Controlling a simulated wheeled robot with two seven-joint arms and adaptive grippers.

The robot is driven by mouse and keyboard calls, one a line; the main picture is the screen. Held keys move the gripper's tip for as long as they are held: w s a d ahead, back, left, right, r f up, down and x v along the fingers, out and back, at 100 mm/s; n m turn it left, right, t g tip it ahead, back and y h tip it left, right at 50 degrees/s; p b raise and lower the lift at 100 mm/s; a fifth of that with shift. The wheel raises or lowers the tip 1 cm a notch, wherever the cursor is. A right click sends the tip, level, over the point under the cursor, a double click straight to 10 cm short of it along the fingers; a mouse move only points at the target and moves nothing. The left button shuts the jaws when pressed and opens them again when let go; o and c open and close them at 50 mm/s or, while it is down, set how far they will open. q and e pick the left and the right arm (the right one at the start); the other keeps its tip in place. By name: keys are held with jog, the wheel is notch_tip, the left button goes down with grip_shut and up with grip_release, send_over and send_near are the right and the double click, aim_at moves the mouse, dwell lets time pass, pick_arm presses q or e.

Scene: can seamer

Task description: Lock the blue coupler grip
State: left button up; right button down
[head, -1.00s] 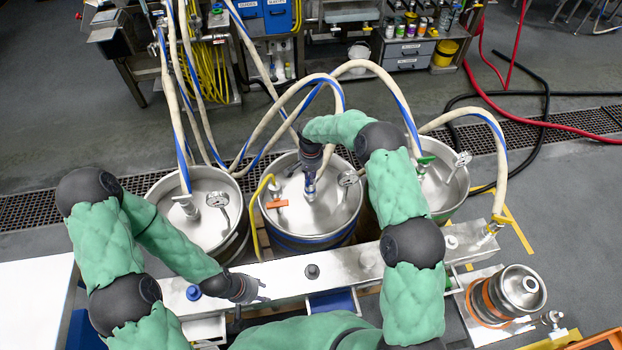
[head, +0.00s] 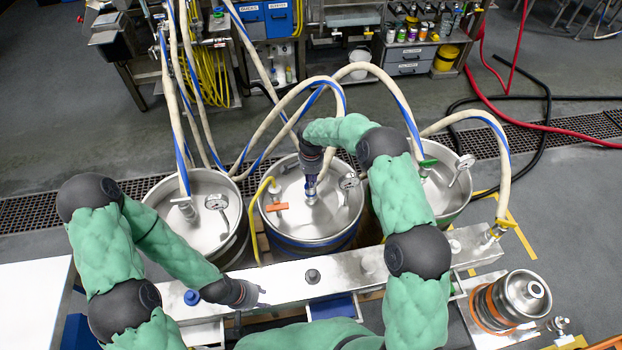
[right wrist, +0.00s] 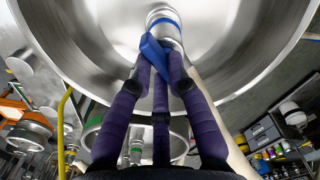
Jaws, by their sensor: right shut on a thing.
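The blue coupler grip (right wrist: 155,52) sits on the bright metal coupler (right wrist: 166,22) on the middle keg (head: 330,215). My right gripper (right wrist: 160,75) is shut on this grip, with its purple fingers around it. In the head view my right gripper (head: 310,182) reaches down over the middle keg, and its fingers hide much of the grip. I cannot tell the grip's exact turn angle. My left gripper (head: 255,295) hangs over the metal beam in front of the kegs, away from the coupler. Its fingers are too small to read.
A left keg (head: 205,245) and a right keg (head: 455,200) flank the middle one, with hoses (head: 385,75) arching above. An orange handle (head: 277,207) and a gauge (head: 349,181) are close to my right gripper. The metal beam (head: 330,278) crosses in front.

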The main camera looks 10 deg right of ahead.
jog(key=c, duration=1.2)
grip_release()
notch_tip(320, 180, up, 12)
jog(key=shift+r, duration=0.1)
